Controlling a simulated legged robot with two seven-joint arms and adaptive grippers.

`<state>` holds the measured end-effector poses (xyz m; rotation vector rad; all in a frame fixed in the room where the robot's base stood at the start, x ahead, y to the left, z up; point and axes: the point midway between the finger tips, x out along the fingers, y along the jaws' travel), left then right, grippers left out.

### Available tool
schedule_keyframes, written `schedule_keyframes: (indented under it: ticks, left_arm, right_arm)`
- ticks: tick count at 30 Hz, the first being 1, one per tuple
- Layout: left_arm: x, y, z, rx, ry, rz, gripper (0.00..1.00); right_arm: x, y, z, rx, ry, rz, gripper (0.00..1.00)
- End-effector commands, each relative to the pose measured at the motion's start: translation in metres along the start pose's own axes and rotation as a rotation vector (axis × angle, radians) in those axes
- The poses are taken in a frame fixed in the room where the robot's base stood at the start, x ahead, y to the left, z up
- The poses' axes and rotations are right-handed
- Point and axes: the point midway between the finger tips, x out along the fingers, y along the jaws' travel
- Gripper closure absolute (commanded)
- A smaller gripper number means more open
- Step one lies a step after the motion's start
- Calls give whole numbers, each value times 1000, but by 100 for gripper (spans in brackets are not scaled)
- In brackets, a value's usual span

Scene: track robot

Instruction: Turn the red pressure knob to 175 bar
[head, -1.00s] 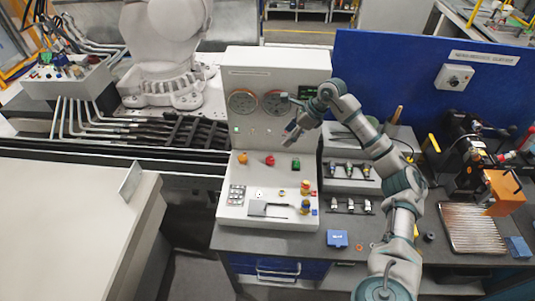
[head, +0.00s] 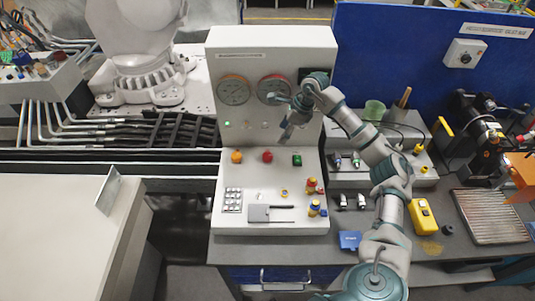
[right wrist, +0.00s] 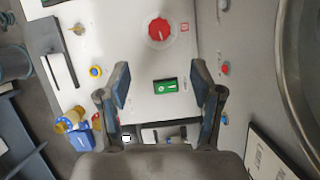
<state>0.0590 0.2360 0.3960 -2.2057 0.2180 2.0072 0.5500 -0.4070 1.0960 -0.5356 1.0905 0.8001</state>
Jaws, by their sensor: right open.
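The red knob (head: 267,156) sits on the sloping front of the light grey control console, between an orange knob (head: 236,157) and a green switch (head: 297,160). Two round gauges (head: 233,91) (head: 273,89) are on the upright panel above; their readings are too small to tell. My right gripper (head: 284,137) hangs above the console, up and right of the red knob, apart from it. In the right wrist view the open, empty fingers (right wrist: 161,72) frame the green switch (right wrist: 165,86), with the red knob (right wrist: 159,30) beyond their tips. My left gripper is not in view.
Red-and-yellow buttons (head: 314,187), a keypad (head: 232,199) and a flat grey plate (head: 270,213) are lower on the console. A blue box (head: 349,240) and a yellow device (head: 423,216) lie on the bench to the right. A blue partition (head: 400,65) stands behind.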

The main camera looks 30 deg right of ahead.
Motion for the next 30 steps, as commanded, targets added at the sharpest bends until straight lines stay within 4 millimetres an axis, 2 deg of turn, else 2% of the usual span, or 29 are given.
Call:
schedule_keyframes:
  ticks: [1, 6, 15, 21, 30]
  left_arm:
    - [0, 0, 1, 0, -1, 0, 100]
    - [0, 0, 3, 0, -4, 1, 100]
    - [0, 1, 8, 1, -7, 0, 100]
    - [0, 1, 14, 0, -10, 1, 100]
    - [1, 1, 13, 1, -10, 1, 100]
  right_arm:
    - [14, 1, 0, -1, 3, 6, 34]
    - [57, 0, 1, -1, 2, 7, 34]
    - [117, 1, 1, 0, 1, 5, 34]
    - [135, 0, 0, 0, 1, 3, 34]
    - [137, 0, 0, 0, 0, 3, 34]
